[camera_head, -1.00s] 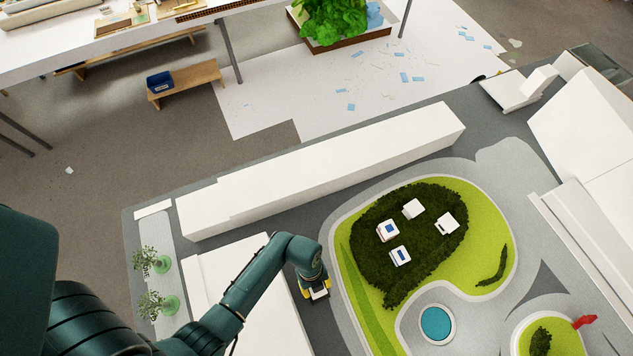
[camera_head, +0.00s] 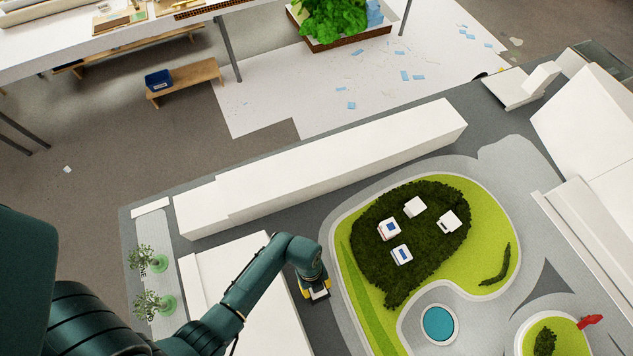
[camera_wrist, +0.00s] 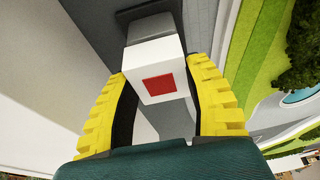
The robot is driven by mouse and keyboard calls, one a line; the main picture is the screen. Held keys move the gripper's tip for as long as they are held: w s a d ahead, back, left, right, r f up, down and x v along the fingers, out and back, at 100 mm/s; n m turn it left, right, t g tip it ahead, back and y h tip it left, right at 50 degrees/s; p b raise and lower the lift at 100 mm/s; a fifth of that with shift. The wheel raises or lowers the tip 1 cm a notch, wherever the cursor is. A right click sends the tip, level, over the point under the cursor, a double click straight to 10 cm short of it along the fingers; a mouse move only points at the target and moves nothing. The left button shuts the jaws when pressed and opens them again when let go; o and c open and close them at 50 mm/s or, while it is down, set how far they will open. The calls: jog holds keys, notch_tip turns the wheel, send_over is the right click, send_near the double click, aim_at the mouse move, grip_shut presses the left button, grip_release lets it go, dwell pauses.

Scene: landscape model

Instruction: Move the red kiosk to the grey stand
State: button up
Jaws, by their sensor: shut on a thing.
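The red kiosk (camera_wrist: 158,85) is a small white block with a red square on its top face. In the wrist view it sits between the two yellow fingers of my gripper (camera_wrist: 156,72), which is shut on it. In the head view my gripper (camera_head: 316,290) is low over the dark grey road, left of the green island, and only a little of the white block shows. A dark grey, raised block (camera_wrist: 137,15), perhaps the grey stand, lies just beyond the kiosk in the wrist view. I cannot tell whether the kiosk touches it.
Several small white kiosks, two with blue tops (camera_head: 389,229), stand on the dark green patch (camera_head: 435,205). A long white building (camera_head: 330,160) lies behind my gripper, and another white building (camera_head: 262,315) is close on its left. A round blue pool (camera_head: 438,323) is at the right.

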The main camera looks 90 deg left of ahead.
jog(key=shift+f, duration=0.3)
jog(key=o, duration=1.3)
jog(key=v, duration=1.2)
jog(key=shift+a, duration=0.1)
